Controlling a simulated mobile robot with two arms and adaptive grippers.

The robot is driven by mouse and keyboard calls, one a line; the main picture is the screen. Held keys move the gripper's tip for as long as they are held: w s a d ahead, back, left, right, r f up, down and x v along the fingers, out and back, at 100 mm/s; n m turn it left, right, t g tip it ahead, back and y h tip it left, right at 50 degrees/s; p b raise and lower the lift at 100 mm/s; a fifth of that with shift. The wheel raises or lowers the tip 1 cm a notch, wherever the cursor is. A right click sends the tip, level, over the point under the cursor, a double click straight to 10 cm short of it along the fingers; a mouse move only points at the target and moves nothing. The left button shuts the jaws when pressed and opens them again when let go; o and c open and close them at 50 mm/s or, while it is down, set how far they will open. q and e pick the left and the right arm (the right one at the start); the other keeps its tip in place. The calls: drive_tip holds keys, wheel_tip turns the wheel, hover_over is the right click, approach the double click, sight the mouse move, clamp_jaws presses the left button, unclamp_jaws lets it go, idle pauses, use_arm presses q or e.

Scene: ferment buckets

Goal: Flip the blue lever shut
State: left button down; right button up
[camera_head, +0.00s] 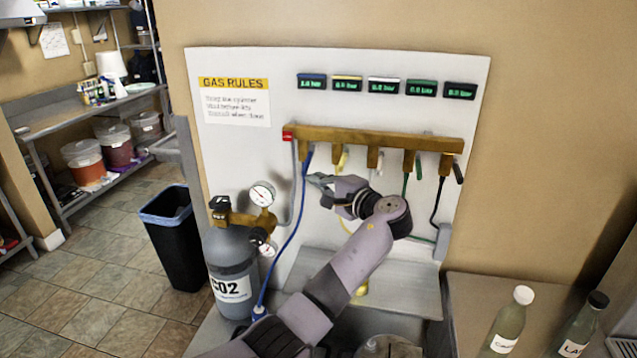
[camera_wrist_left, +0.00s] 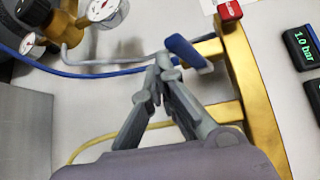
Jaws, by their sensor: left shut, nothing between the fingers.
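The blue lever (camera_head: 308,155) is on the leftmost outlet of the brass manifold (camera_head: 375,138) on the white wall panel. In the left wrist view the blue lever (camera_wrist_left: 188,53) lies aslant at the end of its brass outlet, angled across it. My left gripper (camera_head: 316,180) is shut and empty just below and right of the lever. In the left wrist view its fingertips (camera_wrist_left: 166,64) are right beside the lever; I cannot tell whether they touch. The fingers and wrist hide part of the panel and hoses. My right gripper is not in view.
The CO2 cylinder (camera_head: 231,266) with its gauges stands left of the panel. A blue hose (camera_head: 286,250) hangs from the first outlet. The leftmost display (camera_wrist_left: 300,48) reads 1.0 bar. Other outlets with levers follow to the right. Bottles (camera_head: 512,322) stand at the lower right.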

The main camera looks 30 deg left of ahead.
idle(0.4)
use_arm(q)
drive_tip(key=v, duration=1.2)
